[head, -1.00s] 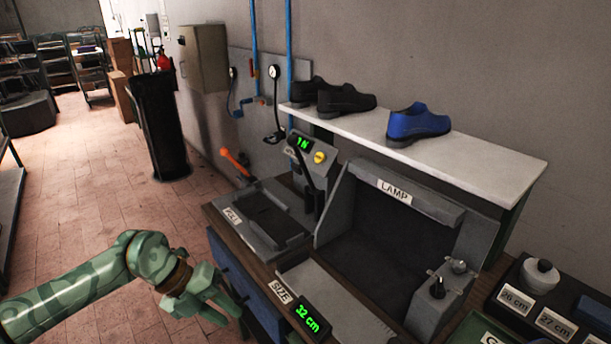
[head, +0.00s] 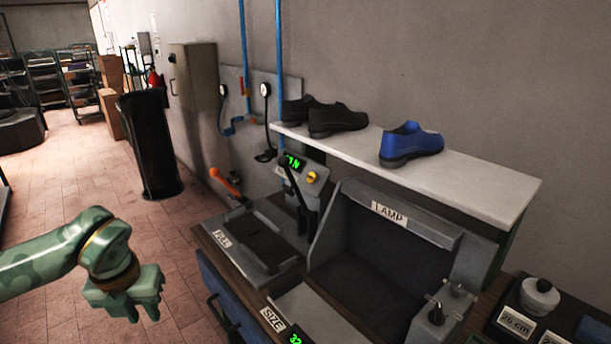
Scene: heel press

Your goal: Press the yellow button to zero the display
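The yellow button (head: 312,177) is on the grey face of the press head, right of the small green-lit display (head: 293,161). The display's digits are partly covered by a dark lever (head: 298,190) in front of it; an N shows. My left gripper (head: 128,308) is in the lower left over the tiled floor, left of the bench and well short of the button. Its fingers point toward me and down; I cannot tell how far apart they are, and nothing shows held. My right gripper is not in view.
The bench holds the PULL plate (head: 222,238), the LAMP box (head: 390,212) and a SIZE display (head: 295,338). An orange-handled lever (head: 225,181) rises behind the plate. A white shelf (head: 480,190) carries a blue shoe (head: 411,143) and black shoes (head: 338,119).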

